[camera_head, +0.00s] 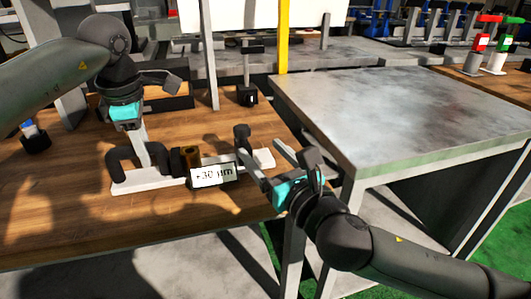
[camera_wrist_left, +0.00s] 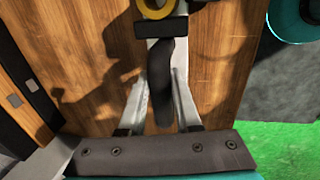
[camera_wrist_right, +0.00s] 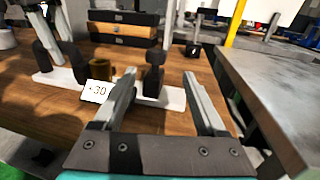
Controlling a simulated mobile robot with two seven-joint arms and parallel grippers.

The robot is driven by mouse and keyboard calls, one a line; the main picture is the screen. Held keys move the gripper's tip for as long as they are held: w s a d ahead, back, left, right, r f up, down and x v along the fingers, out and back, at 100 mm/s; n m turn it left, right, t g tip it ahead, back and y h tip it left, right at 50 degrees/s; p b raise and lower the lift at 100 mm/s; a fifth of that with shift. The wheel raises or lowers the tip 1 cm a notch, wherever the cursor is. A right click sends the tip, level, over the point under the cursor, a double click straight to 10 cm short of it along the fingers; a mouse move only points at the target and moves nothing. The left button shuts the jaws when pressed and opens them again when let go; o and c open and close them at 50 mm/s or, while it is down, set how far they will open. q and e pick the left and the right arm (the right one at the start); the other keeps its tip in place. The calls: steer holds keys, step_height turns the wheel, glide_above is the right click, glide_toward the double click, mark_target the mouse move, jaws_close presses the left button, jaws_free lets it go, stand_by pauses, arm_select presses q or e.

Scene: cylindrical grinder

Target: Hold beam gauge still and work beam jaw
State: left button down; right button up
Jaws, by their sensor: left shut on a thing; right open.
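The beam gauge lies on the wooden bench as a long white base (camera_head: 125,184) with a black curved handle (camera_head: 122,160), a brass cylinder (camera_head: 190,155) and a display (camera_head: 213,175) reading about +30 µm. My left gripper (camera_head: 150,158) reaches down and is shut on the black handle, which also shows between its fingers in the left wrist view (camera_wrist_left: 163,90). The black beam jaw (camera_head: 241,137) stands upright near the base's right end. My right gripper (camera_head: 262,149) is open beside it. In the right wrist view the jaw (camera_wrist_right: 154,75) appears between the spread fingertips, apparently untouched.
A grey metal table (camera_head: 400,110) adjoins the bench on the right. A small black stand (camera_head: 247,94) and a black-and-wood case (camera_head: 168,98) sit behind the gauge. A yellow post (camera_head: 284,40) rises behind the table. Bare bench lies in front of the gauge.

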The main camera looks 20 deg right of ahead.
mark_target(238, 125)
stand_by(0.3)
steer(key=shift+w+a+r, duration=0.1)
steer(key=shift+a+r, duration=0.2)
steer(key=shift+r, duration=0.15)
steer(key=w, duration=0.4)
steer(key=w+a, duration=0.1)
steer(key=w, duration=0.2)
steer(key=w+a, duration=0.1)
steer(key=w, duration=0.3)
steer(key=shift+w+a, duration=0.2)
steer(key=shift+w, duration=0.1)
